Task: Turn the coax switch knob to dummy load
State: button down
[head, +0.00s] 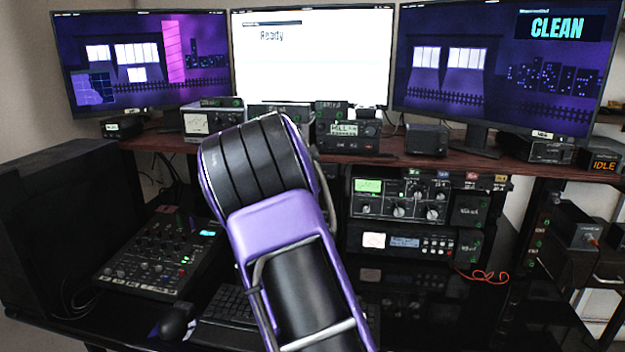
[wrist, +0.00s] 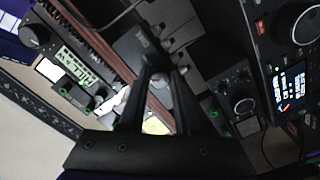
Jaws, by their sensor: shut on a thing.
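In the wrist view my gripper (wrist: 163,74) has its two dark fingers closed around a small grey round knob (wrist: 160,81), which shows between the fingertips. I take this for the coax switch knob; no position label such as dummy load is readable there, so I cannot tell where it points. A dark box (wrist: 136,45) lies just beyond the fingertips. In the head view my purple and black arm covers the middle of the desk, and my gripper and the held knob are hidden behind it.
A radio with a lit display (wrist: 288,85) is at the right in the wrist view. In the head view, several small devices line the wooden shelf (head: 400,157) below three monitors. A mixer (head: 150,255) is at left, stacked radios (head: 410,245) at right.

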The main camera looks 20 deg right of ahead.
jog(key=shift+m, duration=3.8)
jog(key=c, duration=0.6)
grip_release()
jog(key=shift+a, duration=0.1)
jog(key=p+v, duration=0.1)
jog(key=v, duration=1.6)
jog(key=shift+s, duration=0.2)
jog(key=shift+a, duration=0.15)
